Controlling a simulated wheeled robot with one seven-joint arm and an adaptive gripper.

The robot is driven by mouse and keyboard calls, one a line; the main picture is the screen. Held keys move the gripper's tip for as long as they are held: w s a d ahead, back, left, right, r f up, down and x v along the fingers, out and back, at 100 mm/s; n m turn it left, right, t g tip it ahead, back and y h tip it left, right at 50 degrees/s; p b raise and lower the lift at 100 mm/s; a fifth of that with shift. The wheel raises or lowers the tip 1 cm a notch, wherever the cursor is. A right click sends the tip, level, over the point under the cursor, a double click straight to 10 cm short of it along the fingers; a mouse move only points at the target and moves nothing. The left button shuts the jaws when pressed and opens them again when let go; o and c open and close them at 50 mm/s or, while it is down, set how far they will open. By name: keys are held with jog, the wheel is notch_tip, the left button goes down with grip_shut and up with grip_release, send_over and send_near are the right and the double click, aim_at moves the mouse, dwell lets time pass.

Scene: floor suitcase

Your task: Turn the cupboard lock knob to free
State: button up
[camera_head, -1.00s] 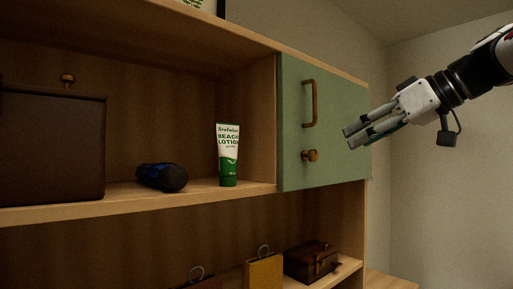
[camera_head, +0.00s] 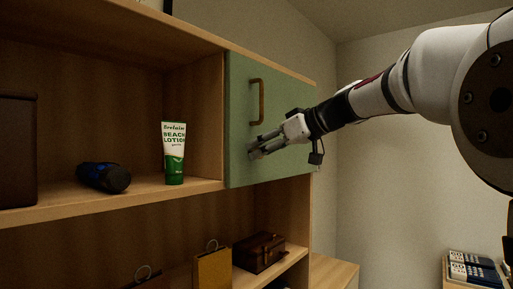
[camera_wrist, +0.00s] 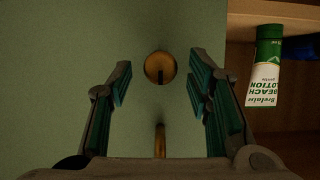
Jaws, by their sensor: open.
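The green cupboard door (camera_head: 236,120) is closed and carries a vertical brass handle (camera_head: 257,101). The round brass lock knob (camera_wrist: 160,67) shows in the wrist view, with a dark slot on its face. My gripper (camera_head: 252,150) is at the lower part of the door, below the handle, and hides the knob in the head view. In the wrist view my gripper (camera_wrist: 160,85) is open, with one finger on each side of the knob and a gap on both sides. The end of the handle (camera_wrist: 160,141) shows between the fingers, lower in that picture.
Below are a brown box (camera_head: 259,252) and a tan bag (camera_head: 212,271). Free room lies right of the cupboard.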

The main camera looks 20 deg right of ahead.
jog(key=shift+w+a+f, duration=0.15)
jog(key=shift+w+a, duration=0.1)
jog(key=shift+w, duration=0.05)
jog(key=shift+c, duration=0.2)
grip_shut()
jog(key=shift+w+d+f+m+g+y+p, duration=0.15)
jog(key=shift+m+y+p, duration=0.35)
jog(key=shift+m+y, duration=1.25)
jog(key=shift+d+f+m+g+y+p, duration=0.2)
jog(key=shift+m+y+p, duration=0.45)
jog(key=shift+m, duration=2.05)
jog(key=shift+w+d+f+m+g+y+p, duration=0.1)
jog(key=shift+m+g+y+p, duration=0.25)
jog(key=shift+m+y, duration=1.45)
jog(key=shift+m+h, duration=0.5)
jog(key=shift+m, duration=0.05)
